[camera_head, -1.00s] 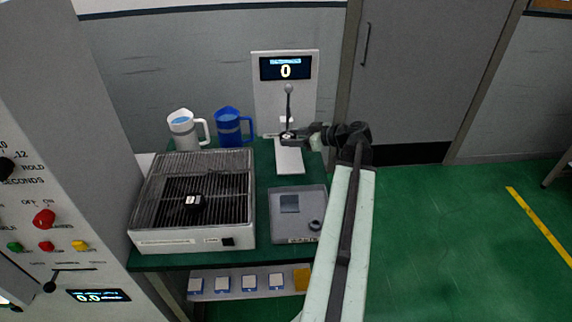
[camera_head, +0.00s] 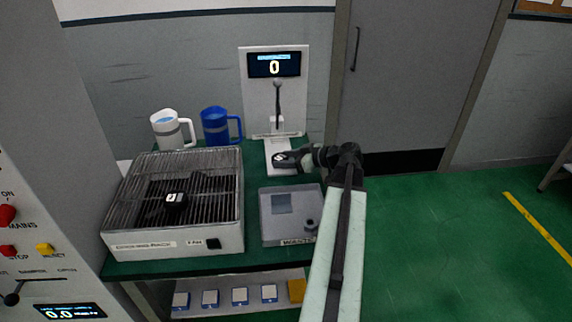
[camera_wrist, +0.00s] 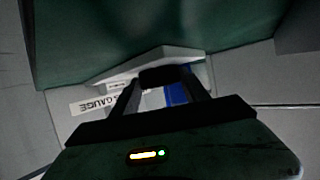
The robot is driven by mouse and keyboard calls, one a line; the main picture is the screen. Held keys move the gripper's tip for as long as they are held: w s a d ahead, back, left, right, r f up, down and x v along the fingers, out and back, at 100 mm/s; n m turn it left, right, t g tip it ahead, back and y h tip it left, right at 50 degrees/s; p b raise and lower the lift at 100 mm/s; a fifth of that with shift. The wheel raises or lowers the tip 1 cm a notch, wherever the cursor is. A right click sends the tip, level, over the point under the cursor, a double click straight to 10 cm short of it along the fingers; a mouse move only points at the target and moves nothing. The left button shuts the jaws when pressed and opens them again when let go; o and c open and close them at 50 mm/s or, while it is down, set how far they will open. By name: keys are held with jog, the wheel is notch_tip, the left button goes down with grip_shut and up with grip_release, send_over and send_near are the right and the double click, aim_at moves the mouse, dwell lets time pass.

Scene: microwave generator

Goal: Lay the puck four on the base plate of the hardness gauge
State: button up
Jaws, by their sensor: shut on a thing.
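The hardness gauge (camera_head: 259,110) is a white upright panel with a display reading 0, a lever and a plunger. Its narrow white base plate (camera_head: 281,172) reaches forward over the bench. My gripper (camera_head: 285,159) comes in from the right, over the base plate in front of the plunger. It is shut on a dark puck (camera_head: 278,157) with a white mark, whose number I cannot read. In the wrist view, the puck (camera_wrist: 165,76) is a dark shape between the fingertips. I cannot tell whether it touches the plate.
A grey tray (camera_head: 291,222) lies in front of the gauge. A white jug (camera_head: 169,132) and a blue jug (camera_head: 216,127) stand behind the rack.

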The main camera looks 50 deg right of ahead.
jog(key=shift+f, duration=0.1)
jog(key=o, duration=1.4)
jog(key=shift+r, duration=0.3)
jog(key=p+v, duration=0.4)
jog(key=v, duration=0.7)
jog(key=shift+s+d+p, duration=0.1)
jog(key=shift+s+p, duration=0.2)
jog(key=shift+s, duration=0.2)
